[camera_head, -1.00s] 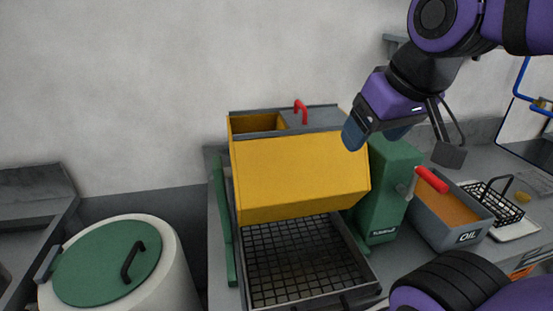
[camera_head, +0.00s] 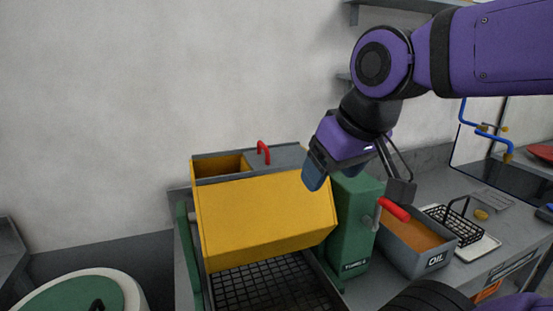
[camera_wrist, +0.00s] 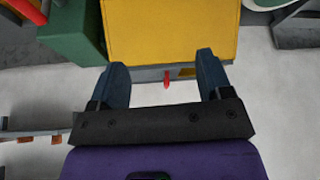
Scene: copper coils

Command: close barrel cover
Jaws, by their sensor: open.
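The yellow barrel (camera_head: 265,215) stands tilted in a green frame. Its grey cover (camera_head: 288,156) with a red handle (camera_head: 263,152) lies over the right part of the top, and the left part of the opening (camera_head: 220,168) is uncovered. My gripper (camera_head: 314,174) is open and empty, just right of the barrel's top and apart from the handle. In the wrist view, the red handle (camera_wrist: 167,79) shows small between my two blue fingers (camera_wrist: 162,66), some way beyond them. The yellow barrel (camera_wrist: 170,30) fills the top of that view.
A green housing (camera_head: 352,225) with a red-gripped crank (camera_head: 394,210) stands right of the barrel. Farther right are a grey oil bin (camera_head: 410,260) and a black wire basket (camera_head: 455,225). A mesh tray (camera_head: 270,287) lies below. A white drum with a green lid (camera_head: 75,295) is at lower left.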

